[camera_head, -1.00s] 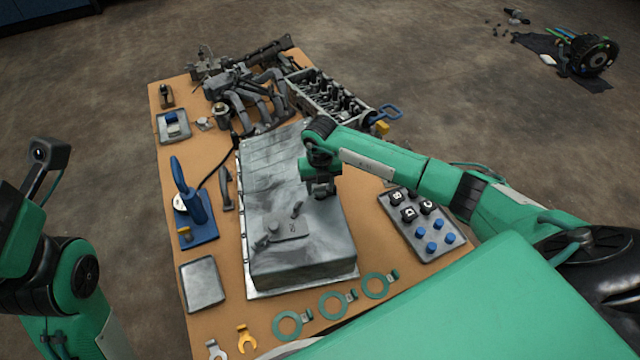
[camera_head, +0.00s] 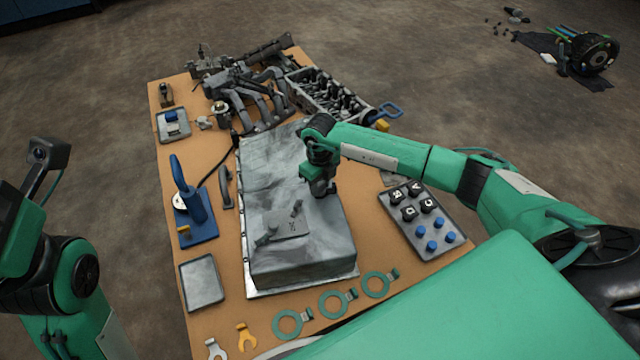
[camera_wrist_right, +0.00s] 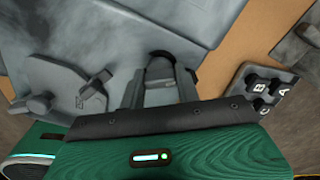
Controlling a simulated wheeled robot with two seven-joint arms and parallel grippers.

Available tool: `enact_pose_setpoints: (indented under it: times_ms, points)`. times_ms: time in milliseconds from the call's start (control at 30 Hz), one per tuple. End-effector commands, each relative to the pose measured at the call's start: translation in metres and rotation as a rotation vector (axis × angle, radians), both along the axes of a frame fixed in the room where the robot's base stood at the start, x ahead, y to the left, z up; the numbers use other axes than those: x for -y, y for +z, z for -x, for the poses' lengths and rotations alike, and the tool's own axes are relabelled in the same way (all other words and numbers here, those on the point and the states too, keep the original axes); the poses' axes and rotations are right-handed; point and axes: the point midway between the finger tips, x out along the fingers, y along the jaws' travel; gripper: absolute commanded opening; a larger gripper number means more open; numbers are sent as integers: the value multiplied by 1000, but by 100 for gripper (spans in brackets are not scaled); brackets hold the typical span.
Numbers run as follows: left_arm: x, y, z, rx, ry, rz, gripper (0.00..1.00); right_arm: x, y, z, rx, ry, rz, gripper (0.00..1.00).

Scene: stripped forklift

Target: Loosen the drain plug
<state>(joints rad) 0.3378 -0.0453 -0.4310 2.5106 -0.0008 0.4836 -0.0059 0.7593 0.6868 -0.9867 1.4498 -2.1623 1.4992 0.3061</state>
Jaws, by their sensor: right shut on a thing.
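A grey sheet-metal pan (camera_head: 300,240) lies upside down on the table. My right gripper (camera_head: 321,192) reaches down onto its top from the right. In the right wrist view the two fingers of my right gripper (camera_wrist_right: 160,90) are closed around a dark, round-topped plug (camera_wrist_right: 160,66) on the pan. Most of the plug is hidden by the fingers, and the head view does not show it clearly. My left arm shows at the left edge of the head view, but its fingertips do not show.
A grey plate with small levers (camera_head: 283,225) sits on the pan beside the gripper. A tray of lettered black and blue pieces (camera_head: 408,247) lies to the right. An empty grey tray (camera_head: 202,282) lies front left. Several green rings (camera_head: 338,304) line the front edge.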

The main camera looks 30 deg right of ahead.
Motion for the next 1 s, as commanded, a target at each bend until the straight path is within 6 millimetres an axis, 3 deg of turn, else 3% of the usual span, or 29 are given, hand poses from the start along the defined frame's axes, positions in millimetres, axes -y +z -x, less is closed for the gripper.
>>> enact_pose_setpoints:
  times_ms: [267,700,1000]
  points:
    - [0,0,0,-1,0,0,36,0,0,0,1,15,1,9]
    - [0,-8,0,0,1,-1,36,0,1,0,2,484,1,9]
    - [0,-8,0,0,0,-2,36,0,1,0,0,558,0,9]
